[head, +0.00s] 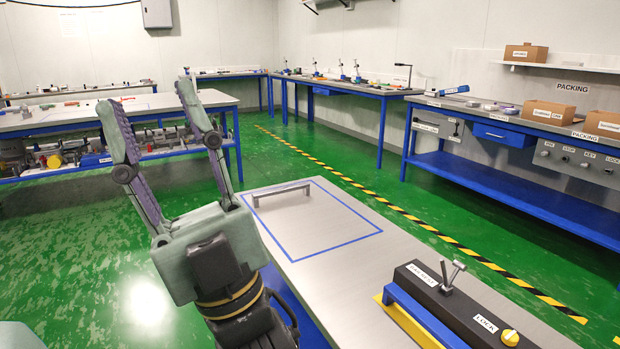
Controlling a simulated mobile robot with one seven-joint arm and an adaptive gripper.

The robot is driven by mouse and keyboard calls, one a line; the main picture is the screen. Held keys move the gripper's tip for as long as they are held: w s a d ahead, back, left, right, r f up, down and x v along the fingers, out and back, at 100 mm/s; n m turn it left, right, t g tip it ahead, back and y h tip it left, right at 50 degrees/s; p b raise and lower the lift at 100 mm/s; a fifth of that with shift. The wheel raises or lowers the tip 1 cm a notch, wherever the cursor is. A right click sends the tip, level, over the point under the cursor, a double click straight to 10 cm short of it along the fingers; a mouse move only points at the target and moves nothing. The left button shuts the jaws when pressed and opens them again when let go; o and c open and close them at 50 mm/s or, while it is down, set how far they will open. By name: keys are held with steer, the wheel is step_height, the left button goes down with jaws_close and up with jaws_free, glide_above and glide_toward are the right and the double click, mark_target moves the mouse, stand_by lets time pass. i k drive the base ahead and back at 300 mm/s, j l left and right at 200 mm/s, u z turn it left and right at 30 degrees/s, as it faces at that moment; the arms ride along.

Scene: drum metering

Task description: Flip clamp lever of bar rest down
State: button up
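A long black block (470,318) stands at the front right of the near table. A label near its far end is too small to read surely; another reads LOCK. A metal lever-like piece (451,278) with two prongs stands up from its top. A yellow knob (510,337) sits by the LOCK label. I cannot tell for sure which part is the clamp lever. My gripper (146,96) is open and empty, its fingers pointing up, left of the table and well apart from the block.
The near table (410,255) bears a grey handle-like bar (278,192) at a blue taped rectangle. A blue bar (420,315) runs along the black block's left side over a yellow base. Benches line the walls. The green floor on the left is clear.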

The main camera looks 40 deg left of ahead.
mark_target(459, 265)
steer(key=i+j+z, duration=0.4)
steer(key=j, duration=0.35)
steer(key=i+j+z, duration=0.2)
steer(key=j, duration=0.2)
